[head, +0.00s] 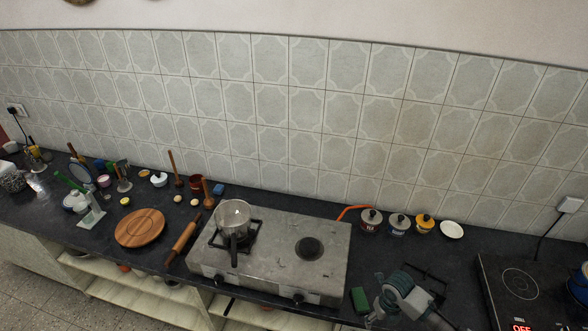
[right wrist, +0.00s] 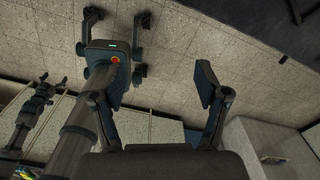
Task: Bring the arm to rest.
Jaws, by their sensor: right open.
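My right gripper (head: 383,301) shows at the lower right of the head view, in front of the dark counter and right of the stove. In the right wrist view its two fingers (right wrist: 158,88) stand wide apart with nothing between them. Behind them are a speckled floor and parts of my own body. My left gripper cannot be made out in the head view. I see nothing held by the right gripper.
A grey stove (head: 275,268) carries a steel pot (head: 233,214). A wooden board (head: 139,228) and rolling pin (head: 183,239) lie left.

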